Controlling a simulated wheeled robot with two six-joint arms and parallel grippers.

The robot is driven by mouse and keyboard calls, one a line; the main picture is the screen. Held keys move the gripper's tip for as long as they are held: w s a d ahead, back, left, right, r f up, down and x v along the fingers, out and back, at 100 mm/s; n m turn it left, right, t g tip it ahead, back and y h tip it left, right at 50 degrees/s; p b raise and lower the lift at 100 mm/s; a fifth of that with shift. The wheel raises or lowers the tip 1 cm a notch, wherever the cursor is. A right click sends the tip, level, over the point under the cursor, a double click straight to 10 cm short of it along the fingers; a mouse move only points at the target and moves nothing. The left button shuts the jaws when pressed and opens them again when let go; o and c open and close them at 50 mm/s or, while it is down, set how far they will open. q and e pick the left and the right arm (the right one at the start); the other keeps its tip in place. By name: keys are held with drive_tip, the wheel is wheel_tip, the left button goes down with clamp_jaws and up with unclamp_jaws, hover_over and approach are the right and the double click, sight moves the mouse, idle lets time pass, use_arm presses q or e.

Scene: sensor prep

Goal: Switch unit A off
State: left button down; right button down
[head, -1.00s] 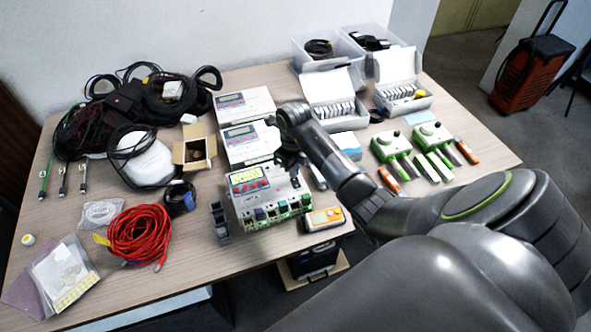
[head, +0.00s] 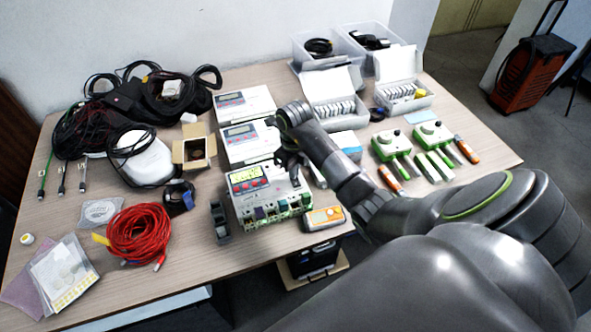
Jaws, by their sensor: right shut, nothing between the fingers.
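Three white control units with small displays and red buttons stand in a row. The front unit (head: 248,186) has a lit yellow-green display and a row of green and dark terminals along its front. The middle unit (head: 247,146) and the back unit (head: 243,106) have dull grey displays. No letter is readable, so I cannot tell which is unit A. My right gripper (head: 287,160) points down, shut and empty, over the back right part of the front unit. I cannot tell whether its tips touch it. My left gripper is out of view.
Red cable (head: 140,233) and an open cardboard box (head: 194,151) are further left. Green-and-white devices (head: 392,146) lie to the right.

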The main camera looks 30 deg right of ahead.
drive_tip(key=shift+f+b, duration=0.55)
drive_tip(key=shift+f, duration=0.2)
drive_tip(key=shift+r, duration=0.15)
drive_tip(key=shift+r+p, duration=0.6)
drive_tip(key=shift+p, duration=0.1)
drive_tip(key=shift+r+p, duration=2.1)
drive_tip(key=shift+r, duration=0.75)
